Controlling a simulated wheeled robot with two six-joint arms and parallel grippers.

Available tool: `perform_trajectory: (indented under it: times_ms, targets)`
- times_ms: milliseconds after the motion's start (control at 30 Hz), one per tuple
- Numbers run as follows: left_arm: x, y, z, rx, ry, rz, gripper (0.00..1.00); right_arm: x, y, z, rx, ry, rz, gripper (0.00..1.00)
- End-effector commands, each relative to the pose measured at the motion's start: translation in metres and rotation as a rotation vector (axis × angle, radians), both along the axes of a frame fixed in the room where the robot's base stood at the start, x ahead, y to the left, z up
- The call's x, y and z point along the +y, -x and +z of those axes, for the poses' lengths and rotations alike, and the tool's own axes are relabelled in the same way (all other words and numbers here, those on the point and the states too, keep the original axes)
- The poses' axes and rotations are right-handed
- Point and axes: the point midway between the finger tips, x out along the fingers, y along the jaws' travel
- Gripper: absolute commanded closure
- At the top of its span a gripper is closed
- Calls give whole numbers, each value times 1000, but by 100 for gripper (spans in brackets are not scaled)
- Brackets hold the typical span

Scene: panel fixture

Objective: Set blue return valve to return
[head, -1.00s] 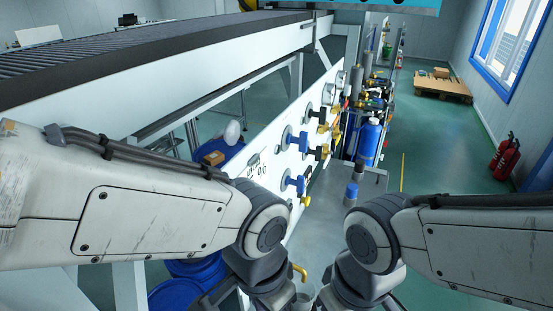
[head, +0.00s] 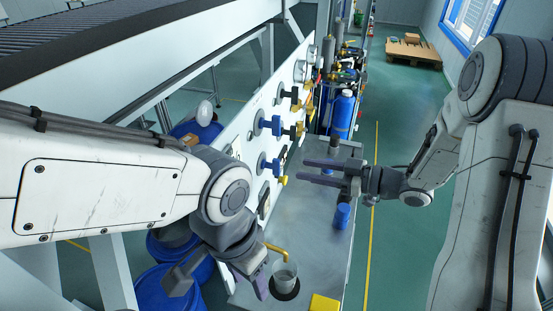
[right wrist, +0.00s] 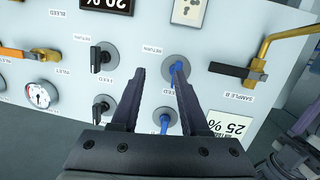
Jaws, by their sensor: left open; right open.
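The panel (head: 232,137) carries two blue-handled valves, an upper one (head: 272,124) and a lower one (head: 268,163). In the right wrist view one blue handle (right wrist: 177,72) stands near the right fingertip and another (right wrist: 165,120) shows between the fingers. RETURN and FEED labels are beside them; which label belongs to which handle I cannot tell. My right gripper (head: 303,170) is open and empty, pointing at the panel; it also shows in its wrist view (right wrist: 161,80). No grip on a handle is visible. My left gripper (head: 220,282) is open, low beside the panel.
A yellow spout (head: 277,248) stands over a cup (head: 284,273) near my left gripper. A blue cylinder (head: 341,215) and a yellow block (head: 324,304) are on the metal bench (head: 310,235).

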Motion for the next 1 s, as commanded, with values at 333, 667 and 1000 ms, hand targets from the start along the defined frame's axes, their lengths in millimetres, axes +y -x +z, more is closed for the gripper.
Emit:
perform_trajectory:
  times_ms: [333, 667, 1000]
  targets:
    - [0, 0, 7, 0, 0, 0, 50, -6, 26, 18, 13, -199, 116, 55]
    - [0, 0, 23, 0, 0, 0, 50, 52, 8, 19, 13, -195, 118, 55]
    - [0, 0, 31, 0, 0, 0, 50, 82, -3, 17, 12, -194, 111, 55]
